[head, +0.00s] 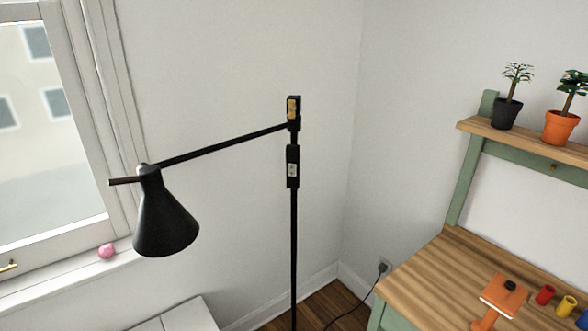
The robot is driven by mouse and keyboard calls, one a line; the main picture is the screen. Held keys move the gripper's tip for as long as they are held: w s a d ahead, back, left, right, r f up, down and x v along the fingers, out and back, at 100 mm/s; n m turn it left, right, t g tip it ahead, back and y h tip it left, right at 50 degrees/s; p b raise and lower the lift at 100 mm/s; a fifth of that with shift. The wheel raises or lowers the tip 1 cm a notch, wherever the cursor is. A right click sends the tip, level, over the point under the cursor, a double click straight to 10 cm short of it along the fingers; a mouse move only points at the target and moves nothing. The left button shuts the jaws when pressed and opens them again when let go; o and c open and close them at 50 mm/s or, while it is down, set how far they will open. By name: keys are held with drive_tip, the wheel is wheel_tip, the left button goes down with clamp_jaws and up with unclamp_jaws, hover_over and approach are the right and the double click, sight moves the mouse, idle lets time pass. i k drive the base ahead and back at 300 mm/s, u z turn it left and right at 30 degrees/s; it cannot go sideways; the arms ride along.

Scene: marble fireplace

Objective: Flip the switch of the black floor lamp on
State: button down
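The black floor lamp (294,235) stands upright near the corner of the room, in the middle of the head view. Its cone shade (166,218) hangs at the left end of a thin arm and points down. A small pale switch (292,170) sits on a black block on the pole, below the joint with a brass-coloured part (293,109). The switch is too small to tell which way it is set. No light shows at the shade, whose opening is hidden. My gripper is not in view.
A wooden desk (430,275) with an orange object (503,295) and small coloured cups is at the lower right. Potted plants (507,112) stand on its shelf. A window with a pink ball (106,251) on its sill is left. A cord runs to a wall outlet (384,266).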

sight(292, 168)
drive_tip(key=i, duration=0.9)
